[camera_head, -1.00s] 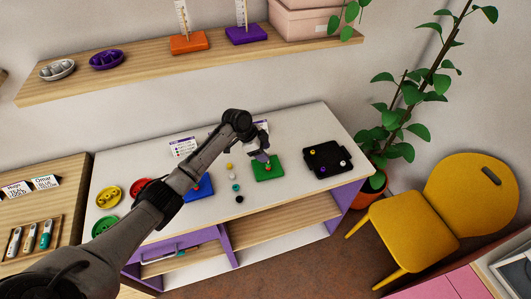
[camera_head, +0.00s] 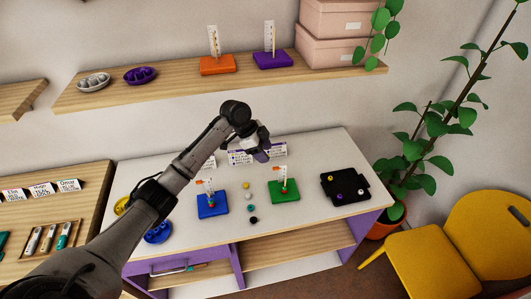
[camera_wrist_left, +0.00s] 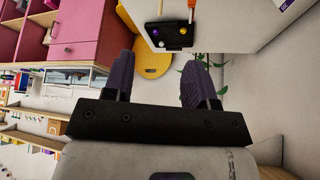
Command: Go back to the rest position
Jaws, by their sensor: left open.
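My left gripper (camera_head: 262,153) is raised above the back of the white table (camera_head: 320,150), apart from the boards. In the left wrist view its two purple fingers (camera_wrist_left: 157,78) are spread with nothing between them. Below it, a green board (camera_head: 284,196) holds an upright white card and a peg with beads low on it. A blue board (camera_head: 212,210) to the left also has a card and a peg with beads. Several loose beads (camera_head: 250,208) lie in a row between the boards. My right gripper is not in view.
A black tray (camera_head: 353,199) with a few beads lies at the table's right. A blue dish (camera_head: 158,231) and a yellow dish (camera_head: 121,205) are partly behind my left arm. A wall shelf (camera_head: 190,93) runs above. A plant (camera_head: 412,150) and a yellow chair (camera_head: 430,262) stand right.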

